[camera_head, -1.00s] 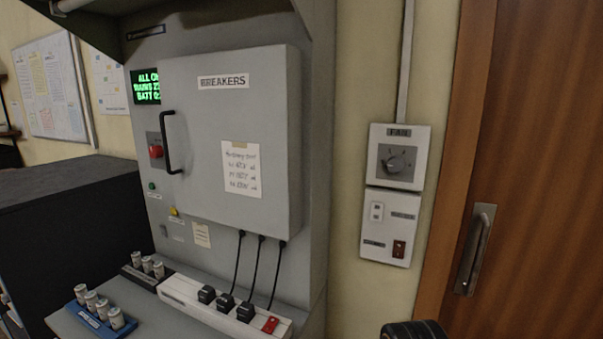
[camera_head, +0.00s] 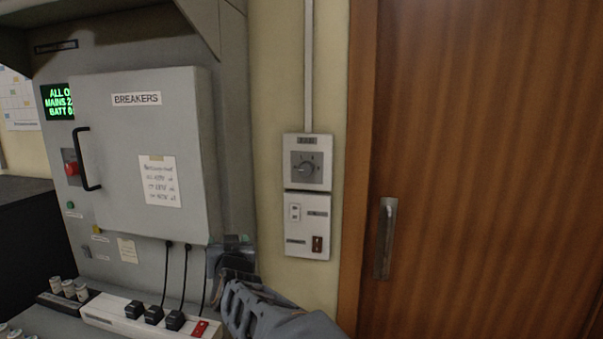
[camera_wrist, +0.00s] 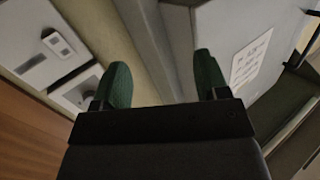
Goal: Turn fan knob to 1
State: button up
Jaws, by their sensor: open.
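The fan knob (camera_head: 306,168) is a dark round dial on a grey square plate, on the white fan panel (camera_head: 293,184) fixed to the wall right of the breaker cabinet. Its exact setting is too small to read. My gripper (camera_head: 237,243) is left of and below the knob, apart from it, in front of the cabinet's right edge. In the wrist view my gripper (camera_wrist: 157,80) has its two green fingers spread with nothing between them. The fan panel (camera_wrist: 75,90) shows at the left there, partly hidden by the left finger.
A switch panel (camera_head: 308,213) with a dark red rocker sits just below the fan panel. The breaker cabinet door (camera_head: 150,120) is shut. A power strip (camera_head: 110,318) with plugs and cords lies below it. A wooden door (camera_head: 470,130) with a metal handle stands at the right.

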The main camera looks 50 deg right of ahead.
jog(key=s+d+r+m+g+h, duration=0.1)
jog(key=s+d+r+m+h, duration=0.1)
jog(key=d+r+m+h, duration=0.35)
jog(key=m+g+h, duration=0.4)
jog(key=g+h, duration=0.1)
jog(key=h, duration=0.2)
send_near(304, 172)
jog(key=p+x, duration=0.5)
jog(key=x, duration=0.4)
jog(key=shift+d+r, duration=0.1)
jog(key=shift+c, duration=0.2)
jog(key=c, duration=0.9)
